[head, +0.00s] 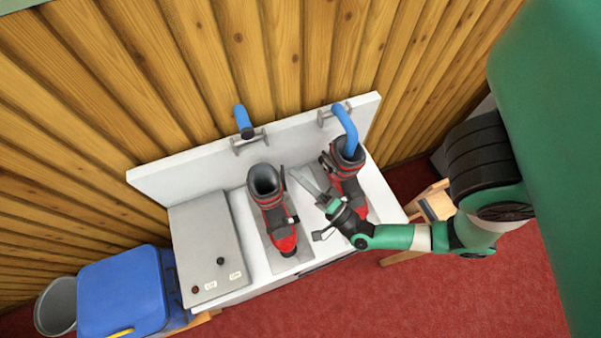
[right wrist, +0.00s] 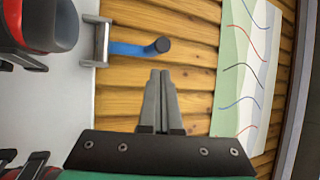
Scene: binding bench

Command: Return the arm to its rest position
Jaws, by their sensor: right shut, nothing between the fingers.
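My right arm (head: 395,238) reaches in from the right over the white bench. Its gripper (head: 300,176) is above the bench between two red-and-grey ski boots, its fingers pointing up and left. In the right wrist view the gripper's fingers (right wrist: 160,78) are closed together with nothing between them. The left boot (head: 275,215) stands upright on the bench, apart from its blue pipe (head: 243,121). The right boot (head: 347,180) is partly hidden behind my gripper, and another blue pipe (head: 347,130) bends down into its top. My left gripper is not in view.
A grey control box (head: 205,245) sits at the bench's left end. A blue bin (head: 122,292) and grey bucket (head: 55,308) stand further left. A wooden stool (head: 432,200) is under my right arm. Plank walls rise behind; red floor (head: 400,305) is open in front.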

